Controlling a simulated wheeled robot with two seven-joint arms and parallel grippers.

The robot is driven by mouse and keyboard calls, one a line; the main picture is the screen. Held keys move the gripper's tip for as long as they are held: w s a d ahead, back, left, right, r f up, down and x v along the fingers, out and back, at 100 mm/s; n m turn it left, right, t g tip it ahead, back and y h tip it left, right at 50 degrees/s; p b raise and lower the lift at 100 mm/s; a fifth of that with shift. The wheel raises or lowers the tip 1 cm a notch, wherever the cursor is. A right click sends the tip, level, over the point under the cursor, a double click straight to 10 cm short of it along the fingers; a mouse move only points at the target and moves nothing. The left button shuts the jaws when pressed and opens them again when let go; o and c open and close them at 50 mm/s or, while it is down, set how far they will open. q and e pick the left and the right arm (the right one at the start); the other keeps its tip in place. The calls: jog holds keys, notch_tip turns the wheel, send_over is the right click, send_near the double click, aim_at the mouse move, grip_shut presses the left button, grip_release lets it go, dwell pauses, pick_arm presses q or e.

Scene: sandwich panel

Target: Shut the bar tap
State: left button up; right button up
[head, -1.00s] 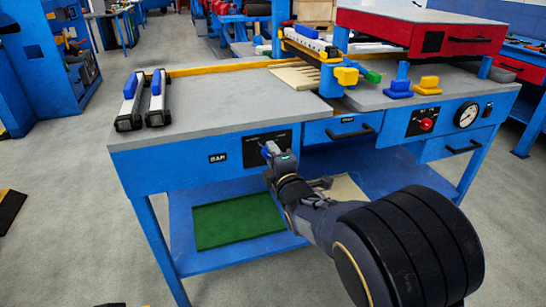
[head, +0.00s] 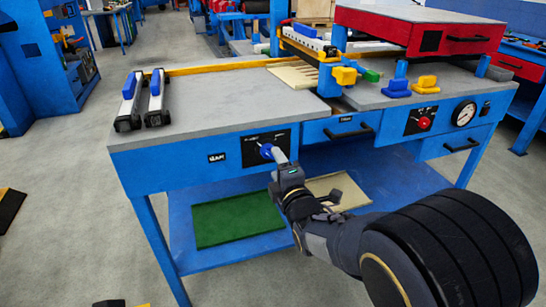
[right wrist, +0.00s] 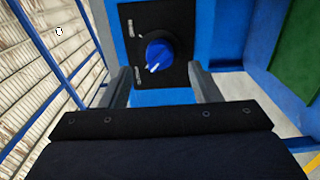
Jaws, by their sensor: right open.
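The bar tap is a round blue knob (head: 266,151) with a white pointer line, on a black labelled plate (head: 251,148) on the bench's front panel. In the right wrist view the knob (right wrist: 159,52) sits ahead of the gap between the fingers, its white mark toward the lower label. My right gripper (head: 281,161) is in front of the knob, slightly right and below it in the head view. Its fingers (right wrist: 161,78) are spread, with nothing visibly held between them. Whether a fingertip touches the knob or plate is unclear. My left gripper is not in view.
The blue bench (head: 180,172) has a grey top with two clamp-like tools (head: 156,100) at left. Right of the plate are a drawer handle (head: 350,132), a red knob (head: 424,123) and a gauge (head: 464,114). A green sheet (head: 238,220) lies on the lower shelf.

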jog(key=v, duration=0.2)
jog(key=shift+s+d, duration=0.15)
jog(key=shift+s, duration=0.25)
jog(key=s+d+f+m+g+h, duration=0.1)
jog(key=s+d+f+m+g, duration=0.2)
jog(key=d+m, duration=0.3)
jog(key=s+d+f+m+g+h, duration=0.1)
jog(key=s+d+f+m+g, duration=0.1)
jog(key=d+m, duration=0.3)
jog(key=s+d+f+m+g, duration=0.15)
jog(key=s+m, duration=0.25)
jog(key=s, duration=0.4)
jog(key=s+d+m+g, duration=0.3)
jog(key=s+m, duration=0.1)
jog(key=s, duration=0.4)
jog(key=s+d+m+g, duration=0.2)
jog(key=s+m, duration=0.2)
jog(key=s, duration=0.4)
notch_tip(320, 180, up, 28)
jog(key=s+p, duration=0.1)
jog(key=p, duration=2.8)
jog(key=shift+s+r, duration=0.15)
jog(key=shift+s, duration=0.05)
